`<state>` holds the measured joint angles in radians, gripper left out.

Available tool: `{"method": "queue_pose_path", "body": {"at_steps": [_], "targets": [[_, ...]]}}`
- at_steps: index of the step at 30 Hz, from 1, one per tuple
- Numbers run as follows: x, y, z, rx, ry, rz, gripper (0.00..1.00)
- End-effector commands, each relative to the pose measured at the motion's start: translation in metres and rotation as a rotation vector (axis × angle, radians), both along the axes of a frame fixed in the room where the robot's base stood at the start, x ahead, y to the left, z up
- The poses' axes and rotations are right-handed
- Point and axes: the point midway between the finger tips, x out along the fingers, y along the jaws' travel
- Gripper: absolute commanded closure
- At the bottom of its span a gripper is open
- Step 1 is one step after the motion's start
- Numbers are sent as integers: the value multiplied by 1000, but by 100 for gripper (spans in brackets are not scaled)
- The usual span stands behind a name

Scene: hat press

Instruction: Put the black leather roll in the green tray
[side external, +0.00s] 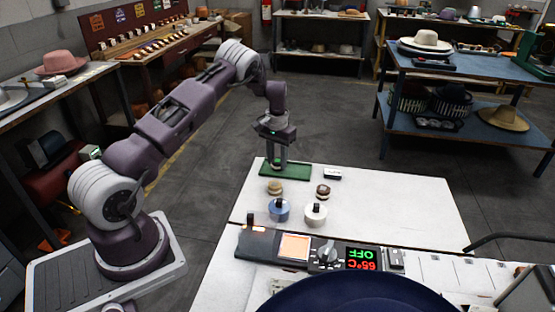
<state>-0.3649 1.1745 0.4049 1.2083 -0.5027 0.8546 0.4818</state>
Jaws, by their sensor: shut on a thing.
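The green tray (285,171) lies at the far left end of the white table. My gripper (277,163) points straight down over the tray's left part, with its fingertips low, close to the tray surface. It is shut on a small dark thing, mostly hidden between the fingers, that looks like the black leather roll. I cannot tell whether that thing touches the tray.
A tan roll (275,187) and a dark brown roll (323,191) stand in front of the tray. Nearer are a blue pot (279,211) and a white pot (316,214) with black tops. A small box (332,174) lies right of the tray. The table's right side is clear.

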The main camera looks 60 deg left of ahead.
Motion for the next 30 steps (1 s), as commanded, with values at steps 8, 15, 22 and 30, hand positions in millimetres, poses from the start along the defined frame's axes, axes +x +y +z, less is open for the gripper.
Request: {"method": "queue_pose_path", "body": {"at_steps": [8,15,22,30], "targets": [[0,0,-2,0,0,-1,50],[0,0,-2,0,0,-1,42],[1,0,16,2,-2,-2,42],[1,0,89,2,-4,-1,42]]}}
